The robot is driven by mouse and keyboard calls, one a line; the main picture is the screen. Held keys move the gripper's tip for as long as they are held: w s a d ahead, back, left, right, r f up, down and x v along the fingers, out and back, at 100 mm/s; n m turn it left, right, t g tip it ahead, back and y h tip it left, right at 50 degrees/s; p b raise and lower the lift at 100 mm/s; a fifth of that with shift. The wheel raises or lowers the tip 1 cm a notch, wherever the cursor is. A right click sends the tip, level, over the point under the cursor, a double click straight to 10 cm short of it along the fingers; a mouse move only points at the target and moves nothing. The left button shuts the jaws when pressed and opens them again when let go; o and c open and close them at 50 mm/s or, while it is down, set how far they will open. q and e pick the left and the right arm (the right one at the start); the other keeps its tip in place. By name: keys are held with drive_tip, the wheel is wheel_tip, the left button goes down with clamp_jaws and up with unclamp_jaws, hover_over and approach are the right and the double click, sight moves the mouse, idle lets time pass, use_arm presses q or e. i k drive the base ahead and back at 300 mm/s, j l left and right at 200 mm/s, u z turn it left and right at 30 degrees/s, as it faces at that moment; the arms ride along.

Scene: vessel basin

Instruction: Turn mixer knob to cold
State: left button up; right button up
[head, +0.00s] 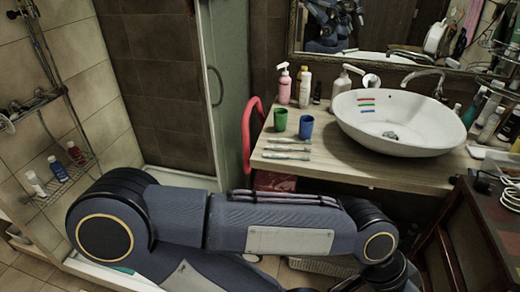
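A chrome mixer tap (425,75) stands behind the right part of the white vessel basin (398,118), its spout reaching left over the rim. A small upright metal part (440,88) at its right end may be the knob; it is too small to tell which way it is turned. One of my arms, coming in from the left, crosses the lower part of the head view below the counter. Its far end bends down out of the picture, well apart from the tap. Neither gripper shows.
The wooden counter (345,168) holds a green cup (280,119), a blue cup (306,127), several toothbrushes and bottles left of the basin. More bottles (489,125) crowd its right side. A mirror (390,30) hangs behind. A dark wooden cabinet (490,235) stands at lower right.

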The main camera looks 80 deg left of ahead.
sight(373, 80)
drive_tip(key=j+u, duration=0.15)
drive_tip(key=u, duration=0.3)
drive_tip(key=j+u, duration=0.15)
drive_tip(key=u, duration=0.3)
drive_tip(key=j+u, duration=0.15)
drive_tip(key=u, duration=0.35)
drive_tip(key=i+j+u, duration=0.1)
drive_tip(key=u, duration=0.35)
drive_tip(key=j+u, duration=0.1)
drive_tip(key=u, duration=0.35)
drive_tip(key=i+j, duration=0.25)
drive_tip(key=i, duration=0.15)
drive_tip(key=u, duration=0.05)
